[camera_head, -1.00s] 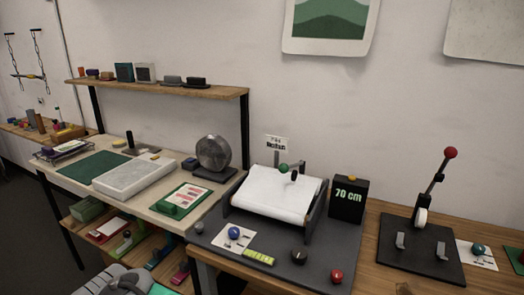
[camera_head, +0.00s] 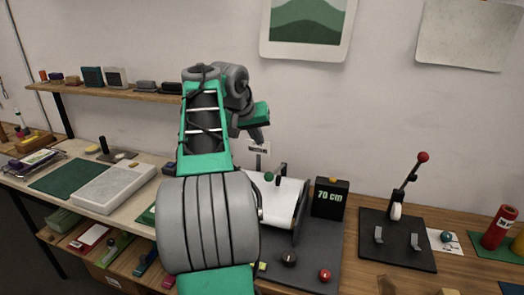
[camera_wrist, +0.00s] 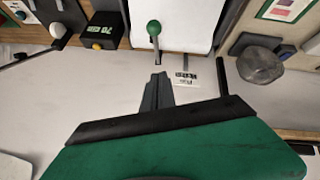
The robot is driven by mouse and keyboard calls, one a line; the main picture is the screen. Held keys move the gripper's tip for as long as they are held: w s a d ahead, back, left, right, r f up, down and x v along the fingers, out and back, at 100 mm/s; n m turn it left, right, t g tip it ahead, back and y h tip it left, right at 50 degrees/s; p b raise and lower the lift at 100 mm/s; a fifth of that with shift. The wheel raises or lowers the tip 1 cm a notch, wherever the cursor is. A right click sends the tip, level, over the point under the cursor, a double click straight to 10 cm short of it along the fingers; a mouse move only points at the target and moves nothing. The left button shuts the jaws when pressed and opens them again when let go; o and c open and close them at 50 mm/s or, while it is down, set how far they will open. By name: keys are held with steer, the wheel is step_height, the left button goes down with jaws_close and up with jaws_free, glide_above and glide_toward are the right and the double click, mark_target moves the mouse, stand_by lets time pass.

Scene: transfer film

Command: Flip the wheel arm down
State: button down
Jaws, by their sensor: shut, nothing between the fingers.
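The roll stand (camera_head: 262,205) carries a white sheet. A short arm with a green ball (camera_head: 269,177) stands up over it; the ball also shows in the wrist view (camera_wrist: 153,28). To the right, a black plate (camera_head: 378,246) holds a raised lever with a red ball (camera_head: 423,157) and a white wheel (camera_head: 396,211) near its foot. Which one is the wheel arm I cannot tell for certain. My gripper (camera_head: 260,138) is shut and empty, above and behind the roll stand. In the wrist view its fingertips (camera_wrist: 157,78) point towards the green ball, apart from it.
A black "70 cm" display box (camera_head: 329,199) stands right of the roll. A small sign (camera_head: 257,149) is behind the roll, close to my gripper. Red (camera_head: 325,275) and black (camera_head: 289,259) knobs sit in front. A red cylinder (camera_head: 497,228) stands far right.

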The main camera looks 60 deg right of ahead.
steer(key=d+f, duration=0.1)
steer(key=f, duration=0.2)
steer(key=d+f, duration=0.1)
steer(key=f, duration=0.2)
steer(key=s+d+f, duration=0.1)
steer(key=f, duration=0.3)
steer(key=shift+d, duration=0.2)
steer(key=shift+s+a+f, duration=0.15)
steer(key=shift+a+f, duration=0.05)
steer(key=shift+a, duration=0.05)
steer(key=shift+d+f, duration=0.1)
steer(key=shift+f, duration=0.1)
